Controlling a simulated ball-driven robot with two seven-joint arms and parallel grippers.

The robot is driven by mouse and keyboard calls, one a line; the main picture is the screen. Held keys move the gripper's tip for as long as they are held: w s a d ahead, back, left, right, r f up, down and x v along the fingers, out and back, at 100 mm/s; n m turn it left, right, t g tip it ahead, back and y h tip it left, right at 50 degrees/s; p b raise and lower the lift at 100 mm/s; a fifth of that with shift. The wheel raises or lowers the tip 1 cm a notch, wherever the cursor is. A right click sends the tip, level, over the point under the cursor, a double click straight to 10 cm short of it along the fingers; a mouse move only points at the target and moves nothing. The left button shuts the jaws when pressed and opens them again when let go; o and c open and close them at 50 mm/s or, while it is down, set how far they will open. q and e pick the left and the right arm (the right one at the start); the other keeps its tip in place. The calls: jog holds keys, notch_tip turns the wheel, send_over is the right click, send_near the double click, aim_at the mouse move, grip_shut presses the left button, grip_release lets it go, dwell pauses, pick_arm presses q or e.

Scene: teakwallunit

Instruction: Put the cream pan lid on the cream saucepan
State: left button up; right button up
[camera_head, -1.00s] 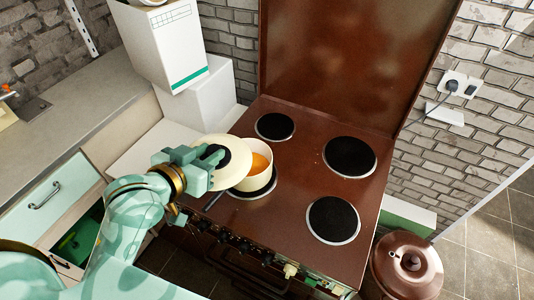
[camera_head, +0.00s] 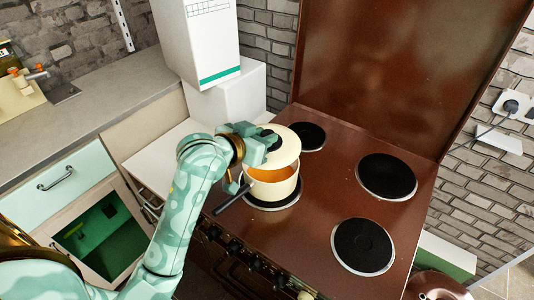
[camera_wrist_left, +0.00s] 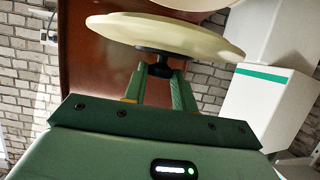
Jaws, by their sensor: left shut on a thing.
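The cream saucepan (camera_head: 273,190) stands on the front left hotplate of the brown stove, with orange contents showing in it. Its dark handle (camera_head: 233,198) points toward the front left. My left gripper (camera_head: 266,143) is shut on the dark knob of the cream pan lid (camera_head: 287,148). The lid is held tilted above the pan's back part, leaving the front of the opening visible. I cannot tell whether lid and rim touch. In the left wrist view the lid (camera_wrist_left: 170,37) shows edge-on beyond the fingers, its knob between them. My right gripper is not in view.
The brown stove top (camera_head: 325,185) has several hotplates; the right ones (camera_head: 387,176) are bare. White boxes (camera_head: 228,100) stand behind left of the pan. A grey counter (camera_head: 100,105) lies at left. A brown lidded pot (camera_head: 437,286) is at lower right.

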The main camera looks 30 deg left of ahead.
pick_arm(q)
jog(key=shift+w+f+b, duration=0.4)
jog(key=shift+w+f, duration=0.3)
jog(key=shift+f, duration=0.2)
jog(key=f, duration=0.1)
jog(key=f+b, duration=0.1)
jog(key=f, duration=0.1)
jog(key=shift+w+f+b, duration=0.25)
jog(key=shift+f+b, duration=0.05)
jog(key=shift+b, duration=0.05)
jog(key=shift+r, duration=0.2)
jog(key=shift+s, duration=0.1)
jog(key=shift+f, duration=0.15)
jog(key=shift+f, duration=0.5)
jog(key=o, duration=1)
jog(key=shift+o, duration=0.2)
